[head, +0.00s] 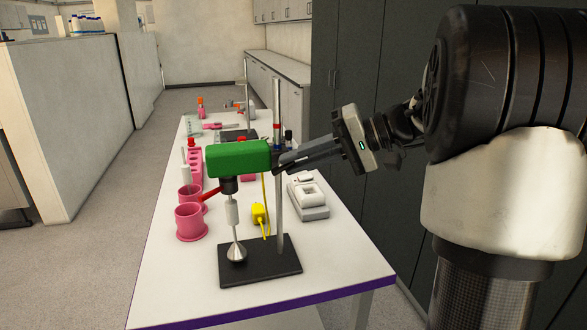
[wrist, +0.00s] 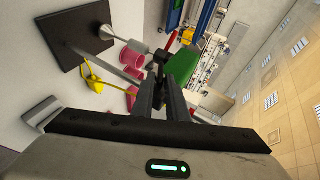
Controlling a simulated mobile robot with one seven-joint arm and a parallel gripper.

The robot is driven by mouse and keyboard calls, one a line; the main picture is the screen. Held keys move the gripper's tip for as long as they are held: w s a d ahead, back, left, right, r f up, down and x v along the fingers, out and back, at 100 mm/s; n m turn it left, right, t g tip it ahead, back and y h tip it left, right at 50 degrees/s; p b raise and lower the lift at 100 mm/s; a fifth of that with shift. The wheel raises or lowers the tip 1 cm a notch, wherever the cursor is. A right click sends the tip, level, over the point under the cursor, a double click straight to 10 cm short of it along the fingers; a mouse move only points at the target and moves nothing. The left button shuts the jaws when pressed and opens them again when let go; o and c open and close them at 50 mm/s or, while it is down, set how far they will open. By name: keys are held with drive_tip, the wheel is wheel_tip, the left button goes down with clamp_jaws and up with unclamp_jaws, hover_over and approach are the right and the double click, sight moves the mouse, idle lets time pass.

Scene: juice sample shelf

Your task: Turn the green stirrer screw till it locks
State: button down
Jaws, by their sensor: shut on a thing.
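The green stirrer (head: 238,157) is clamped to an upright metal stand rod (head: 278,190) on a black base plate (head: 262,273). Its shaft hangs down to a cone-shaped metal end (head: 236,252) just above or on the plate. My gripper (head: 280,163) is at the right end of the green body, by the rod, shut on a small dark part there, apparently the stirrer screw. In the wrist view the fingertips (wrist: 160,75) meet at a small black piece beside the green stirrer (wrist: 183,66). The screw itself is mostly hidden by the fingers.
Pink cups (head: 190,223) stand left of the stirrer. A yellow plug (head: 259,213) hangs on its cable behind the shaft. A white scale-like device (head: 308,198) sits right of the rod. The white table (head: 172,285) is clear at its front left.

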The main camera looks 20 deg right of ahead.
drive_tip(key=y+b, duration=0.1)
drive_tip(key=f+m+t+y+b, duration=0.1)
drive_tip(key=y, duration=0.1)
drive_tip(key=shift+d, duration=0.15)
drive_tip(key=shift+f+m+y+b, duration=0.1)
drive_tip(key=shift+m+y+b, duration=0.3)
drive_tip(key=shift+y, duration=0.5)
drive_tip(key=c, duration=1.7)
unclamp_jaws()
drive_tip(key=shift+c, duration=0.2)
drive_tip(key=p+v, duration=0.1)
drive_tip(key=v, duration=1.6)
drive_tip(key=shift+s+f+p, duration=0.3)
